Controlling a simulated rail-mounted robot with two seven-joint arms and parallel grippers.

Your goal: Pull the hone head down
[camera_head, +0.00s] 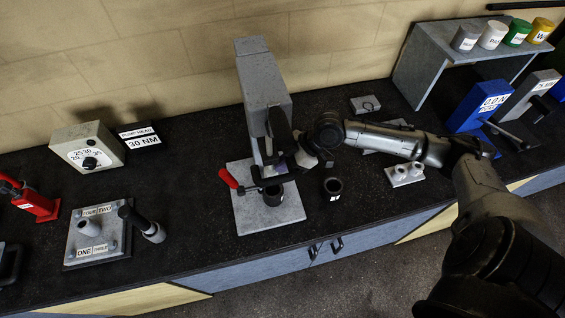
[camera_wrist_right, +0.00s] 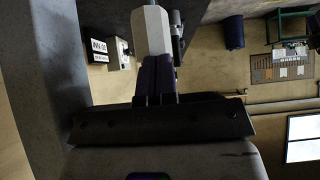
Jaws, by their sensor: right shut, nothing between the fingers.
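The hone stands on the bench, a tall grey machine with a box-shaped head (camera_head: 264,88) on an upright and a light grey base plate (camera_head: 270,218). A dark cylinder (camera_head: 273,196) stands on the base plate beside a red-handled lever (camera_head: 228,178). My left gripper is not in view.
A small dark cup (camera_head: 333,186) stands right of the base plate. A grey block with two pale studs (camera_head: 405,174) lies farther right, below my arm. A plate with posts (camera_head: 97,238) and a dial box (camera_head: 87,148) stand to the left. The wall is close behind.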

